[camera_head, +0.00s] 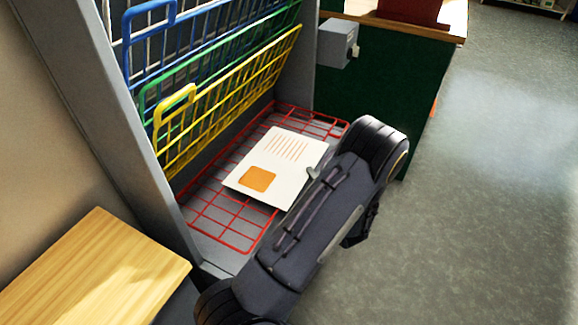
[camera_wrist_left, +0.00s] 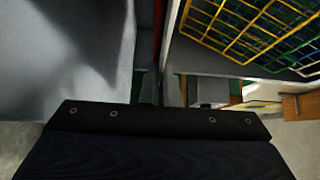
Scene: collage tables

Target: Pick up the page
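The page (camera_head: 288,163) is white, with an orange square and rows of orange lines. It lies on the red wire shelf (camera_head: 222,215), the lowest of the rack, in the head view. My dark left arm reaches across the shelf's right side and covers the page's right edge. A small grey tip, likely part of my left gripper (camera_head: 312,173), shows by that edge; the rest is hidden behind the arm. I cannot see contact with the page. My right gripper is out of view.
Yellow (camera_head: 225,100), green and blue wire shelves tilt up above the red one. Grey rack sides (camera_head: 135,120) bound the shelf. A grey box (camera_head: 337,42) sits on a green cabinet (camera_head: 385,95) behind. A wooden surface (camera_head: 95,265) is at lower left. Floor at right is clear.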

